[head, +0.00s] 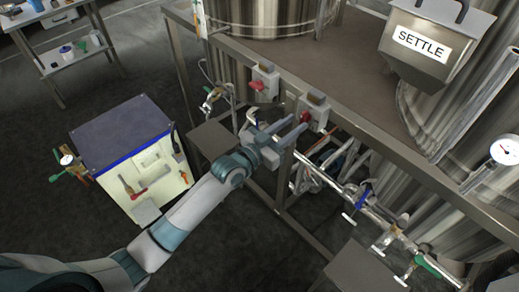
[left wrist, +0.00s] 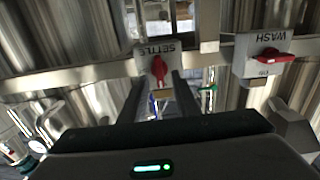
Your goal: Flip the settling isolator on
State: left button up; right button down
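The settling isolator is a grey box (head: 316,111) on the steel frame's rail, with a red handle (head: 305,118). In the left wrist view its box (left wrist: 154,50) carries an upside-down SETTLE label, and its red handle (left wrist: 159,69) stands upright in the picture. My left gripper (head: 296,124) is open and empty, just in front of this isolator. In the left wrist view its fingers (left wrist: 157,82) stand on either side of the red handle; I cannot tell whether they touch it. My right gripper is not in view.
A second isolator (head: 264,80), labelled WASH in the left wrist view (left wrist: 269,55), has its red handle lying crosswise there. A SETTLE hopper (head: 430,45) stands above the platform. Pipes with valves (head: 362,200) run below the rail. A cabinet (head: 125,140) stands left.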

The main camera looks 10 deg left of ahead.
pick_arm(q)
jog(key=b+v, duration=0.3)
jog(key=v, duration=1.1)
jog(key=shift+s+a, duration=0.1)
jog(key=shift+s, duration=0.05)
jog(key=w+a+f+n+g+y, duration=0.1)
jog(key=a+f+y, duration=0.2)
jog(key=f, duration=0.8)
jog(key=w+a+f+n+g+y, duration=0.15)
jog(key=a+f, duration=0.25)
jog(key=f, duration=0.7)
jog(key=s+a+f+n+g+y, duration=0.1)
jog(key=s+a+f+y, duration=0.2)
jog(key=f, duration=0.7)
jog(key=s+a+f+n+g, duration=0.1)
jog(key=s+a+f, duration=0.1)
jog(key=s+f, duration=0.5)
jog(key=s+a+f+g+y, duration=0.25)
jog(key=s+f+g, duration=0.25)
jog(key=s+f, duration=1.4)
jog(key=s+f+g, duration=0.2)
jog(key=s+f, duration=0.2)
jog(key=s, duration=0.6)
jog(key=s+f+g, duration=0.2)
jog(key=s+f, duration=0.2)
jog(key=s, duration=0.7)
jog(key=shift+s+f+y, duration=0.2)
jog(key=shift+y, duration=0.1)
